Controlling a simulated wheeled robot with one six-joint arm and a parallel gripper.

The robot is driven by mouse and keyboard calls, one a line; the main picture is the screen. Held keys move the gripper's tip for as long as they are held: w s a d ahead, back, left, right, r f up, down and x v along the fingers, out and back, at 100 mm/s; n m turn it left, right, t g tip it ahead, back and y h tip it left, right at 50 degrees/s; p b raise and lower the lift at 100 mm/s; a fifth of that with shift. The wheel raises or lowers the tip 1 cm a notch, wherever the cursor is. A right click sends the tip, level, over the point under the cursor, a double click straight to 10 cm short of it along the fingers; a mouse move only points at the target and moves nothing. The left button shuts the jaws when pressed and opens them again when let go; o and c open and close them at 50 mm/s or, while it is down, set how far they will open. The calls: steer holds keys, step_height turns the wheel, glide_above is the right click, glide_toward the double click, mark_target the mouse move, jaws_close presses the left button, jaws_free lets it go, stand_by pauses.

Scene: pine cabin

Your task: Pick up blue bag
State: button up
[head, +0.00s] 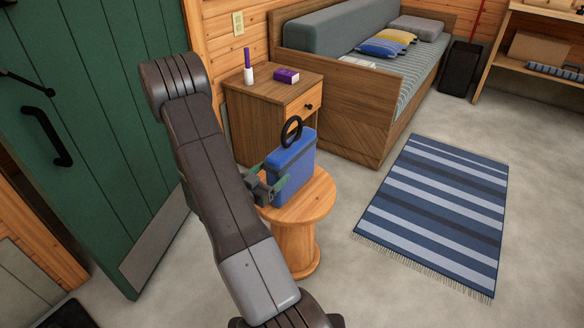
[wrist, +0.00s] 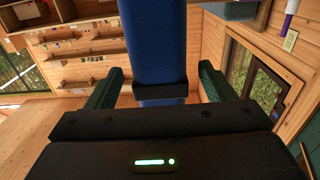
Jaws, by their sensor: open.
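The blue bag (head: 291,168) stands upright on a round wooden stool (head: 317,196), with a black ring handle on top. My gripper (head: 270,175) is at the bag's left side in the head view, with its green fingers open. In the wrist view the bag (wrist: 153,45) shows as a blue upright shape with a dark band, between the two fingers of my gripper (wrist: 158,85). The fingers are apart from each other, with gaps to the bag on both sides in that view. My arm hides part of the stool's left side.
A wooden nightstand (head: 250,105) with a purple-capped bottle (head: 248,68) and a purple box (head: 286,76) stands behind the stool. A bed (head: 350,105) is at the back. A green door (head: 90,140) is at left. A striped rug (head: 437,210) lies on open floor at right.

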mark_target(292, 157)
steer(key=shift+r+b+x, duration=0.2)
steer(key=shift+b+x, duration=0.1)
steer(key=shift+x, duration=1.05)
steer(key=shift+r+b+x, duration=0.2)
steer(key=shift+b+x, duration=0.05)
steer(key=shift+x, duration=1.05)
steer(key=c, duration=1.7)
